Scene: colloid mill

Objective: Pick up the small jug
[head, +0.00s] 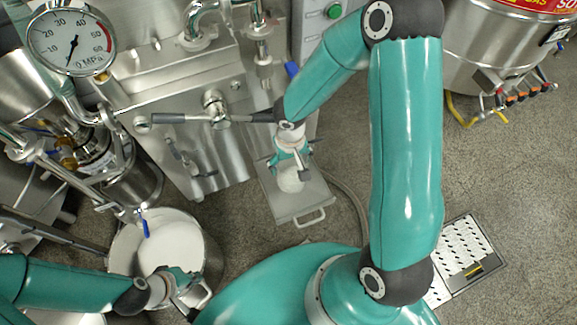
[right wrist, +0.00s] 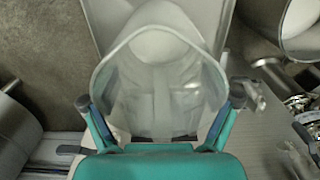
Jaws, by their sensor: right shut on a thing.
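The small jug (right wrist: 160,95) is translucent and pale, and its wide mouth and inside fill the middle of the right wrist view. In the head view the jug (head: 291,181) shows below my right gripper (head: 289,160), partly hidden by it. My right gripper (right wrist: 162,105) has a finger on each side of the jug and is shut on it. The jug is over a metal tray (head: 312,199); I cannot tell whether it touches it. My left gripper (head: 188,294) is beside the rim of a steel pot; its fingers are too unclear to read.
The steel pot (head: 211,257) holds white material. A steel machine panel (head: 205,165) with a lever valve (head: 215,110) stands behind the tray. A pressure gauge (head: 72,40) is at top left. A steel tank (head: 490,50) is at top right. Floor right of the tray is open.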

